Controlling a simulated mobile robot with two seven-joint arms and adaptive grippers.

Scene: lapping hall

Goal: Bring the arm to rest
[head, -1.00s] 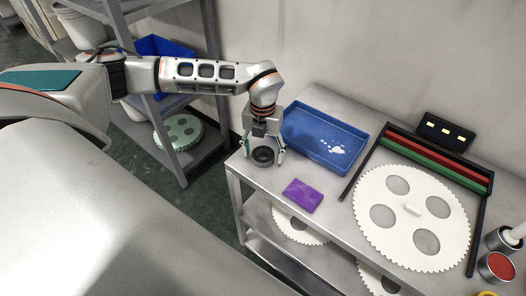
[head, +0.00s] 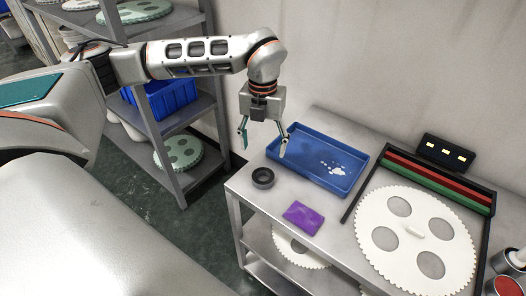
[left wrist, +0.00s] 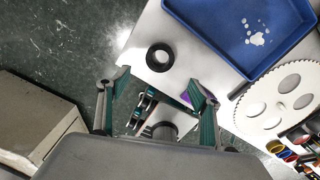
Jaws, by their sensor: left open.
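My left gripper (head: 264,146) is open and empty. It hangs in the air above the table's left end, pointing down, near the left edge of the blue tray. Its two fingers also show spread apart in the left wrist view (left wrist: 160,92). A small black ring (head: 263,178) lies on the metal table (head: 268,205) below the gripper, apart from the fingers. The ring also shows in the left wrist view (left wrist: 160,57).
The blue tray (head: 296,165) holds a white spill. A purple block (head: 302,217) lies in front of it. A large white toothed disc (head: 377,235) lies in a dark frame at right, near red-filled cans (head: 507,287). Grey shelving (head: 190,112) stands behind my left arm.

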